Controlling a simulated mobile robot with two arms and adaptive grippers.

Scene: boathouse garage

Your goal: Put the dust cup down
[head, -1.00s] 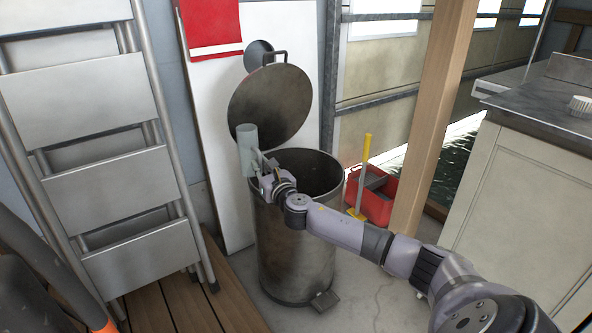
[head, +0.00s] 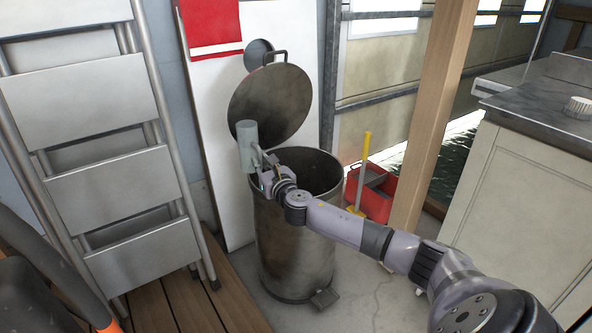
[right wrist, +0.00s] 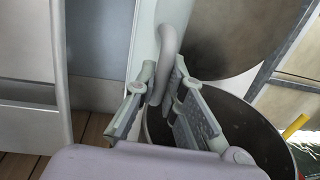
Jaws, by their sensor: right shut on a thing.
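The dust cup (head: 247,147) is a pale, translucent grey cylinder. It is roughly upright in the head view, at the left rim of the open metal bin and in front of the raised lid. My right gripper (head: 264,171) is just right of the cup. In the right wrist view, my right gripper (right wrist: 162,100) is shut on the cup's curved grey handle (right wrist: 168,55), with the cup's pale wall (right wrist: 143,45) beyond it. The cup's contents are hidden. My left gripper is not in view.
The pedal bin (head: 292,240) stands open below my right gripper, its round lid (head: 270,105) raised. A folded ladder (head: 110,190) is at left. A red bucket (head: 378,195) and wooden post (head: 425,140) are right of the bin.

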